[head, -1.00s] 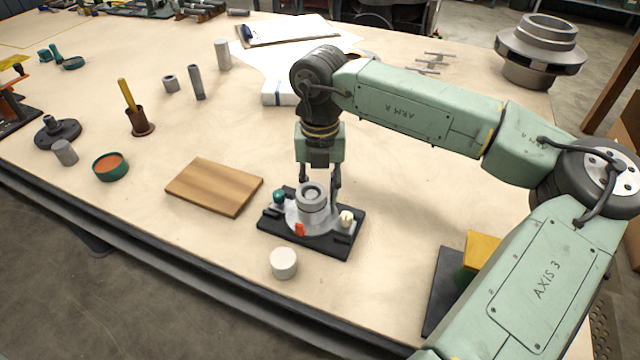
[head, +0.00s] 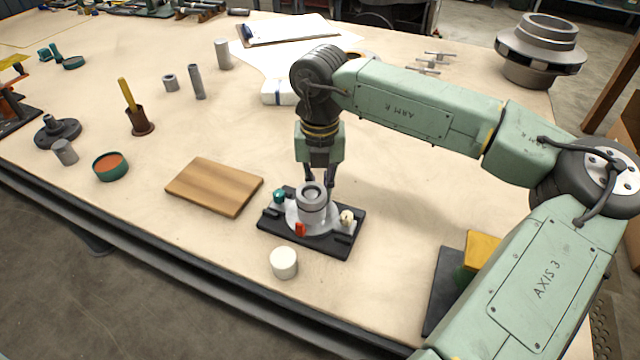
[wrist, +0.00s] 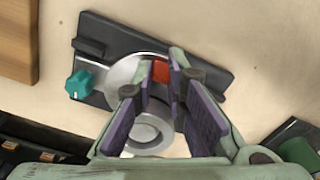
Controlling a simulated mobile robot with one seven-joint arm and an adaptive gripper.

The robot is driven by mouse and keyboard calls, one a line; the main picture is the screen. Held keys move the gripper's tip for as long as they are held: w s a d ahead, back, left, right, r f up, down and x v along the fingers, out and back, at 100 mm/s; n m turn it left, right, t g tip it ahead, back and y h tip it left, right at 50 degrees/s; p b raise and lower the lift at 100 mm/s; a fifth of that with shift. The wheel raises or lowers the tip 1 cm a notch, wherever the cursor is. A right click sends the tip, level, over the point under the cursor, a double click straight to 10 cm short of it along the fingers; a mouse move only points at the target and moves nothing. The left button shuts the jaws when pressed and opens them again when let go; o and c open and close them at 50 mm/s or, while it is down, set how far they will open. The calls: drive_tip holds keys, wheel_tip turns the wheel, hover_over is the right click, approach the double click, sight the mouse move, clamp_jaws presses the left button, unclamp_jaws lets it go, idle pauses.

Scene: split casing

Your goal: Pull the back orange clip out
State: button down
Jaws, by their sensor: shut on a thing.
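The casing, a grey round body with a ringed neck (head: 313,194), stands on a black base plate (head: 340,242). One orange clip (head: 300,229) sits at its front edge in the head view. In the wrist view another orange clip (wrist: 160,71) shows at the back of the casing's flange (wrist: 122,72), between my fingertips. My gripper (wrist: 162,66) is shut on this back clip. In the head view my gripper (head: 320,178) points down behind the neck, which hides the back clip and the fingertips.
A teal knob (head: 279,195) and a cream knob (head: 347,217) stand on the base plate on either side of the casing. A wooden board (head: 214,187) lies to the left. A white cylinder (head: 284,262) stands in front.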

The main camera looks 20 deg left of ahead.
drive_tip(key=shift+w+f+b, duration=0.15)
drive_tip(key=shift+w+b, duration=0.6)
drive_tip(key=shift+b, duration=0.3)
drive_tip(key=shift+w+d+r, duration=0.1)
drive_tip(key=shift+w+r, duration=0.05)
drive_tip(key=shift+r, duration=0.1)
drive_tip(key=c, duration=1.6)
unclamp_jaws()
wheel_tip(320, 180, up, 12)
drive_tip(key=shift+f, duration=0.1)
